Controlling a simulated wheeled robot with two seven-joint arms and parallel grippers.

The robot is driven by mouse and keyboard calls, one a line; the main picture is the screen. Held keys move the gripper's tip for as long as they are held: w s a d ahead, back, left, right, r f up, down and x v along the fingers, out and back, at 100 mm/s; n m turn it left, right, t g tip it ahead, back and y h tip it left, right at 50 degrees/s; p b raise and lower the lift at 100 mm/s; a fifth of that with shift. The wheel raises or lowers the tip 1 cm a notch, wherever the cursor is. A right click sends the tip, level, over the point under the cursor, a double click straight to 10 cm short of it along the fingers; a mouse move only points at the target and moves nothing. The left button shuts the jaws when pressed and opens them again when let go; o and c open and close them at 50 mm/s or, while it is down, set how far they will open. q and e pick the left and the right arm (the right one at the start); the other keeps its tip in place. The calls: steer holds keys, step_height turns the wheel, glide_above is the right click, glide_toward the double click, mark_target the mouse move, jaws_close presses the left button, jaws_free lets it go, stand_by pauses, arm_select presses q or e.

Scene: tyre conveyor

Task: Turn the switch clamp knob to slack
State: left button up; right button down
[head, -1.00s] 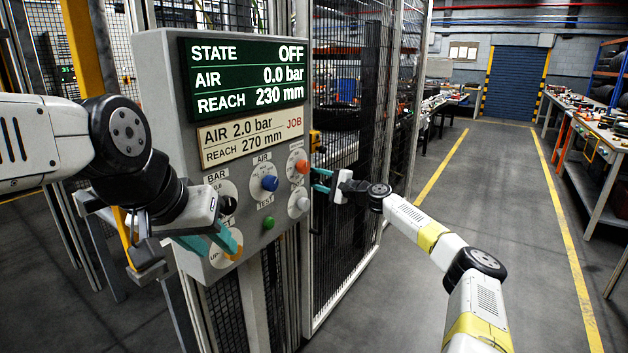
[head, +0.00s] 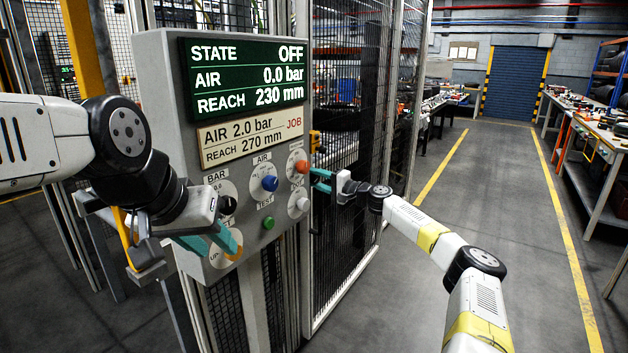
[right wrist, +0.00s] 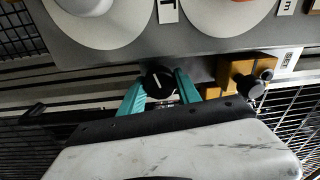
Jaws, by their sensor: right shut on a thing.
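In the right wrist view, a small round black knob (right wrist: 160,82) with a white line on its face sits at the panel's edge. My right gripper (right wrist: 160,88) has a teal finger on each side of it and is shut on it. In the head view, the right gripper (head: 318,181) is at the right edge of the control panel (head: 292,240), beside the white knob; the black knob cannot be made out there. My left gripper (head: 225,246) has its teal fingers apart in front of the lower left dial, partly hiding it.
The display (head: 247,78) reads STATE OFF, AIR 0.0 bar, REACH 230 mm. The job plate (head: 250,138) reads AIR 2.0 bar, REACH 270 mm. A brass-coloured block (right wrist: 240,72) sits beside the black knob.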

steer(key=shift+f, duration=0.1)
steer(key=c, duration=1.1)
jaws_free()
steer(key=shift+v, duration=3.9)
